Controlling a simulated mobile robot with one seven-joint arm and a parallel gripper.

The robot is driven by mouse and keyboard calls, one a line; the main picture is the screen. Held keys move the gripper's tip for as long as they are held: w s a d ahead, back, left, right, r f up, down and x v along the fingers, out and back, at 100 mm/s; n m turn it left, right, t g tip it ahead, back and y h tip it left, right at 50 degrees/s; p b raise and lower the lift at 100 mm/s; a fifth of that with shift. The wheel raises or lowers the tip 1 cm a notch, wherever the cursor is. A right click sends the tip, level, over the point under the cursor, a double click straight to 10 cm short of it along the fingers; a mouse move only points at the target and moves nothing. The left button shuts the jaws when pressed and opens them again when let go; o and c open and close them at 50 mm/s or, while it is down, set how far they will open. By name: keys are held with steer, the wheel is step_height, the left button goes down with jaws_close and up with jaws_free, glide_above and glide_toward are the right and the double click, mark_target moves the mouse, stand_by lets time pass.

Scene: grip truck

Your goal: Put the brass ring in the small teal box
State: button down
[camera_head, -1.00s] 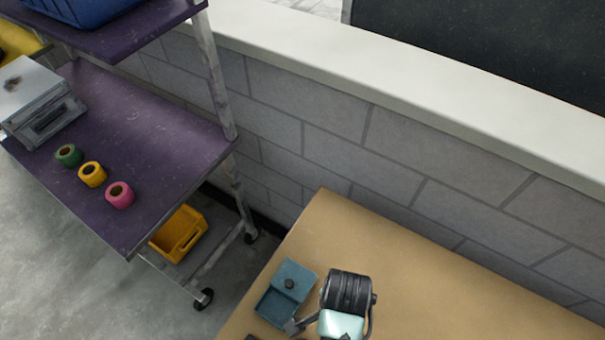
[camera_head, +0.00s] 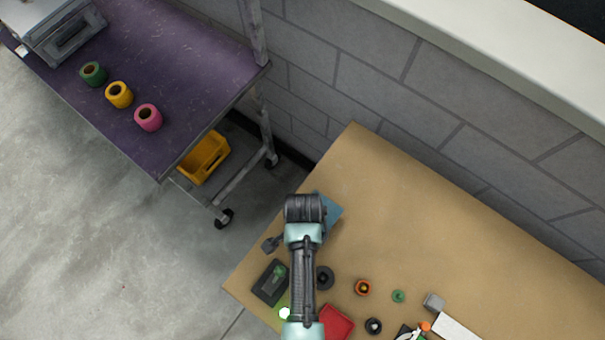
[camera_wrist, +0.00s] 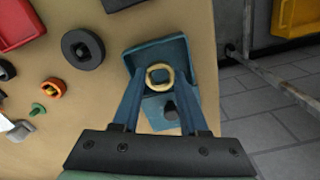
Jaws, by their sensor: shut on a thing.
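The brass ring (camera_wrist: 160,76) is between the fingertips of my gripper (camera_wrist: 160,78) in the wrist view. My gripper is shut on it. The small teal box (camera_wrist: 183,50) is behind the ring in that view, with its open compartment at the top and its lid part with a dark knob (camera_wrist: 170,107) below. The ring appears over the compartment's near part; its height above the floor of the box is hard to tell. In the head view my arm hides most of the teal box (camera_head: 333,213) and hides the ring.
On the tan table (camera_head: 430,200) are a dark box (camera_head: 270,282), a black ring (camera_head: 325,278), an orange ring (camera_head: 363,287), a green knob (camera_head: 398,296) and a red tray (camera_head: 337,322). A purple shelf cart (camera_head: 190,60) stands left. The table's back is clear.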

steer(key=shift+f, duration=1.55)
steer(key=shift+f, duration=0.1)
steer(key=shift+f, duration=0.15)
steer(key=c, duration=0.7)
jaws_free()
